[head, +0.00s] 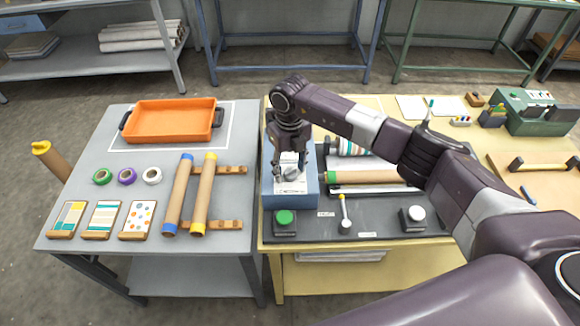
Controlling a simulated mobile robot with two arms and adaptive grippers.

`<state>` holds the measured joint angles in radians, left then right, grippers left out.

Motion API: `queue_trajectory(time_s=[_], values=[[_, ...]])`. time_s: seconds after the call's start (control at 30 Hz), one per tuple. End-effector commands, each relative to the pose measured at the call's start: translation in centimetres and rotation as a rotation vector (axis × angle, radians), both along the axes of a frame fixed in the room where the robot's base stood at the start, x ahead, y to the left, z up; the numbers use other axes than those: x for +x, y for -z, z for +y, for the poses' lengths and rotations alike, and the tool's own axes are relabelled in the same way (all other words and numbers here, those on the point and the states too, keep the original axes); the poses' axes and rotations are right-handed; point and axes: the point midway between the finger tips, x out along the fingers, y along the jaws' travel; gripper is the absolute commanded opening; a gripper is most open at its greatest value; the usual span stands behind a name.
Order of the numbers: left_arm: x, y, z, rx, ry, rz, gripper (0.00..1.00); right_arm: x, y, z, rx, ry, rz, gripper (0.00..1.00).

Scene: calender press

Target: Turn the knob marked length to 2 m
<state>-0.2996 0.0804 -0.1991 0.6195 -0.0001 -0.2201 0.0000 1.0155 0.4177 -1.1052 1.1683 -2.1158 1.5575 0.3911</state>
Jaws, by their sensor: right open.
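The blue control box (270,196) of the press stands at the left end of the yellow table, with a pale panel (292,188) on its top. My right gripper (291,170) points down over this panel, its fingers open and spread around a small grey knob (291,173). The knob is partly hidden by the fingers, and its marking and setting are too small to read. I cannot tell whether the fingers touch it. My left gripper is not in view.
In front of the box are a green button (284,217), a lever with a yellow tip (344,212) and a white button (416,214). The press rollers (370,178) lie right of the box, partly under my right arm. The grey table (90,215) holds an orange tray (172,121) and rolls.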

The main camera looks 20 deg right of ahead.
Motion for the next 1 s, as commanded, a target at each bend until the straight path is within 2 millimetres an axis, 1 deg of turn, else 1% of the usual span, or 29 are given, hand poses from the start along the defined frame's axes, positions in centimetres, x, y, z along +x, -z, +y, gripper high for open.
queue_trajectory(time_s=[0.1, 0.4, 0.47, 0.5, 0.77, 0.87, 1.0], values=[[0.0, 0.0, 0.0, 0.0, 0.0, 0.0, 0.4, 0.0, 0.0, 0.0, 0.0, 0.0, 0.0, 0.46], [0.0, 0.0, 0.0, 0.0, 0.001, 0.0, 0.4, 0.0, 0.0, 0.0, 0.0, 0.0, 0.0, 0.12], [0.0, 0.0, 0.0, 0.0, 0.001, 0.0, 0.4, 0.0, 0.0, 0.0, 0.0, 0.0, 0.0, 0.06], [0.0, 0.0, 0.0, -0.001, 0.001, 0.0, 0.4, 0.0, 0.0, 0.0, 0.0, 0.0, 0.0, 0.04], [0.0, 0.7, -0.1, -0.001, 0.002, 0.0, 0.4, 0.0, 0.2, 0.0, -0.001, -0.034, -0.001, 0.04], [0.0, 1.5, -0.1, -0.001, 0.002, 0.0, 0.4, 0.1, 0.3, 0.0, 0.0, -0.074, -0.002, 0.04], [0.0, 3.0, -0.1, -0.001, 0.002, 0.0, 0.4, 0.1, 0.4, -0.1, -0.001, -0.162, -0.002, 0.04]])
